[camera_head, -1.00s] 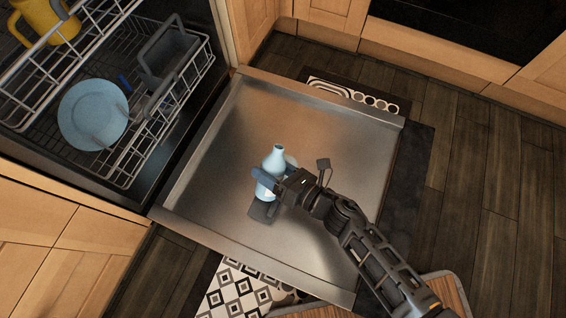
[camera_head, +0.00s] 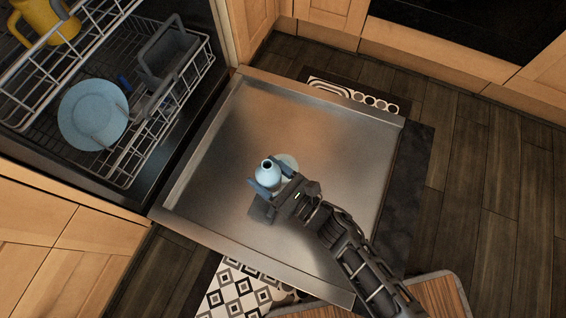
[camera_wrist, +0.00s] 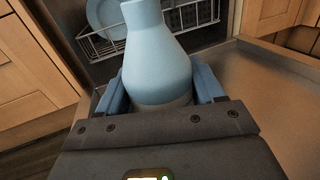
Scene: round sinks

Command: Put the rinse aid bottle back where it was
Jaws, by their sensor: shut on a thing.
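The rinse aid bottle is light blue with a narrow neck. In the head view the bottle (camera_head: 266,172) is over the open dishwasher door (camera_head: 330,150), near its middle. My gripper (camera_head: 270,184) is shut on the bottle. In the wrist view the bottle (camera_wrist: 158,60) stands between the two blue finger pads of my gripper (camera_wrist: 160,92), its neck cut off by the top edge. Its lower part is hidden behind the gripper body. I cannot tell whether its base touches the door. A pale round patch (camera_head: 288,162) shows on the door just behind the bottle.
The lower rack (camera_head: 172,95) holds a light blue plate (camera_head: 92,115) and a grey cutlery basket (camera_head: 168,52). A yellow mug (camera_head: 47,18) sits in the upper rack. Wooden cabinets (camera_head: 60,240) flank the dishwasher. The door's far part is clear.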

